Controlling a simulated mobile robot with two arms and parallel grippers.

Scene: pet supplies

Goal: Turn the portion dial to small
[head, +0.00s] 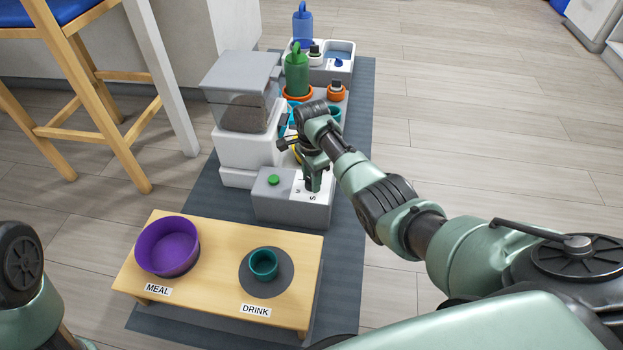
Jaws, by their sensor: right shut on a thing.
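The portion dial's grey box (282,207) stands at the front of the white feeder, with a green button (273,180) on its top. A white panel (298,196) on the box carries letters, and an "S" shows at its front right. My right gripper (313,184) points down over this panel and is shut on the portion dial. The dial is hidden behind the gripper, so I cannot tell where it points. On my left side only part of the arm shows at the lower left edge, without its gripper.
A wooden stand (215,232) in front holds a purple bowl (168,246) at MEAL and a teal cup (264,264) at DRINK. The feeder hopper (243,85) rises behind the box. A stool (95,130) is at left; right floor is clear.

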